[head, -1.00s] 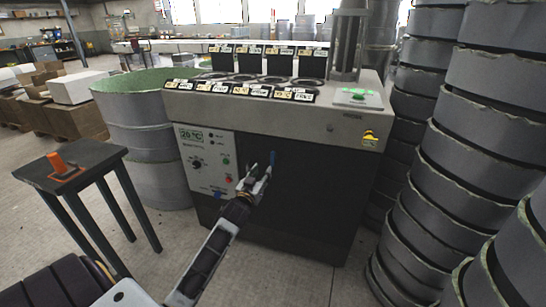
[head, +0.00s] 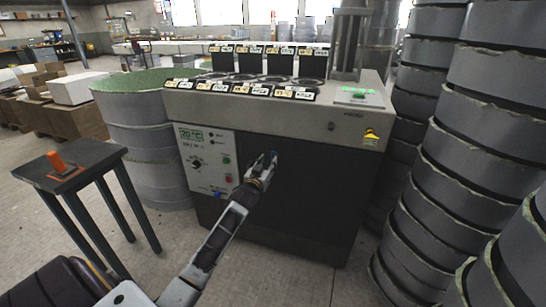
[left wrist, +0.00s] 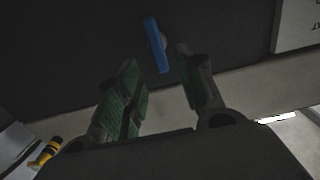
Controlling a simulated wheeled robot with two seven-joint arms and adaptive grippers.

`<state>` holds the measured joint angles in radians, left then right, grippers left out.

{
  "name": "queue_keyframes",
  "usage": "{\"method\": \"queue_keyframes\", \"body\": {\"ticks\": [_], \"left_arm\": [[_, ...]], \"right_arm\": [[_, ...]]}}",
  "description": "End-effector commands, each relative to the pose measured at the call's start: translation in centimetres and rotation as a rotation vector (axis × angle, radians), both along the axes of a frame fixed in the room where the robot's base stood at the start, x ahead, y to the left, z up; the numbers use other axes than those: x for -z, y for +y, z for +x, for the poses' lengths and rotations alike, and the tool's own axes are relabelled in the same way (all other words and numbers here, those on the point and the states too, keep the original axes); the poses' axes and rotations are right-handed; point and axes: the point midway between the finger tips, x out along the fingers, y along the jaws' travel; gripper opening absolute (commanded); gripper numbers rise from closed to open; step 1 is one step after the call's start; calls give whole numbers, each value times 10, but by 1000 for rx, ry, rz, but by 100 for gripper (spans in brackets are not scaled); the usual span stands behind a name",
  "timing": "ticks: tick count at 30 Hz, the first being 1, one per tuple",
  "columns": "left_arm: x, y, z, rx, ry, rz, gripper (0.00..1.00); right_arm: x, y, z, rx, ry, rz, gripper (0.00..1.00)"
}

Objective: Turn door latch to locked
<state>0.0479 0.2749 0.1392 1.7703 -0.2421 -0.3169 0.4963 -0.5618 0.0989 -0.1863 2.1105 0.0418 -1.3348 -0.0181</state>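The door latch is a blue handle (left wrist: 155,45) on the dark door (head: 310,200) of the grey machine. In the left wrist view it stands nearly upright, tilted slightly. In the head view only a small blue bit of it (head: 274,154) shows, and my gripper hides the rest. My left gripper (head: 265,160) is in front of the door at the latch. Its two fingers are apart, with the latch just beyond and between their tips in the left wrist view. Contact cannot be told. My right gripper is not in view.
A control panel (head: 207,160) with a knob and buttons is left of the door. A dark stool (head: 95,160) with an orange object (head: 57,162) stands at the left. Stacked grey moulds (head: 480,130) crowd the right side. A large grey drum (head: 140,125) stands behind the stool.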

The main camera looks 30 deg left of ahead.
Motion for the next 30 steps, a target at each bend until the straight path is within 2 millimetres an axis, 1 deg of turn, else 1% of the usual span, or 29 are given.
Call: {"method": "queue_keyframes", "body": {"ticks": [12, 21, 25, 30], "left_arm": [[0, 8, 33, 0, -1, 0, 38], [0, 14, 55, -1, -1, 1, 38], [0, 15, 62, 0, -1, 0, 38], [0, 16, 67, 0, 0, 0, 38]], "right_arm": [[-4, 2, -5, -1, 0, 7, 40], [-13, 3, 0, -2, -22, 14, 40], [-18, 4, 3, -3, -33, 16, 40], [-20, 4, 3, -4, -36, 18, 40]]}}
